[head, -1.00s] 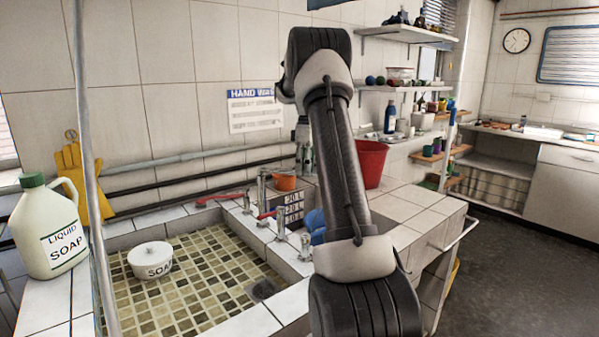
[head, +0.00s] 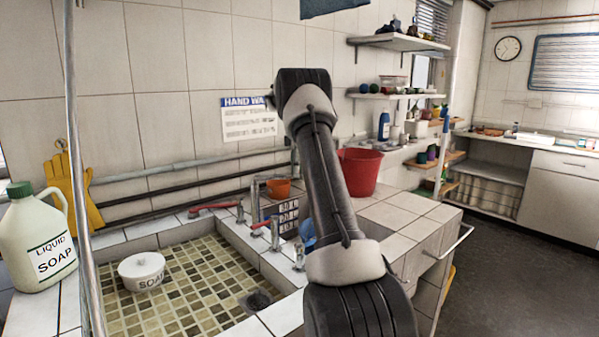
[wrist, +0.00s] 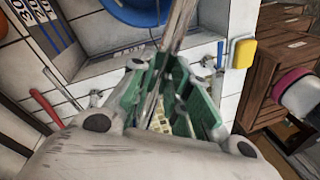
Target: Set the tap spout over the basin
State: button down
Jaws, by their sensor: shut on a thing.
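The tiled basin (head: 185,275) is at the lower left of the head view, with a mosaic floor and a drain. A chrome tap (head: 255,203) stands behind its right end; its spout bends right at the top and passes behind my arm. In the wrist view, a blurred, metallic bar that looks like the spout (wrist: 178,28) runs down between the green pads of my gripper (wrist: 172,100). My gripper is shut on it. In the head view my arm hides the gripper and the spout's far end, so where the outlet points cannot be told.
Red-handled taps (head: 265,222) stand along the basin edge. An orange pot (head: 279,188) and a red bucket (head: 361,172) stand behind. A pole (head: 80,160) rises in front.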

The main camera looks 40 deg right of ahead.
jog(key=c, duration=1.3)
grip_release()
jog(key=shift+c, duration=0.2)
notch_tip(320, 180, up, 7)
jog(key=w, duration=0.1)
jog(key=shift+w+d+r, duration=0.15)
jog(key=shift+d+r, duration=0.05)
jog(key=shift+d, duration=0.15)
jog(key=s+a+r+m+t+h, duration=0.1)
jog(key=s+a+r+m, duration=0.2)
jog(key=s+a+r, duration=0.45)
jog(key=s+a+r+m+t, duration=0.25)
jog(key=s+a, duration=0.25)
jog(key=a, duration=0.5)
jog(key=s+a+f+m+t, duration=0.1)
jog(key=s+a+f+m, duration=0.2)
jog(key=s, duration=0.8)
jog(key=s+a+f+m+t, duration=0.2)
jog(key=s+a+f, duration=0.6)
jog(key=s, duration=0.4)
jog(key=shift+s+a+f+m, duration=0.25)
jog(key=shift+f+m, duration=0.2)
jog(key=shift+m, duration=0.3)
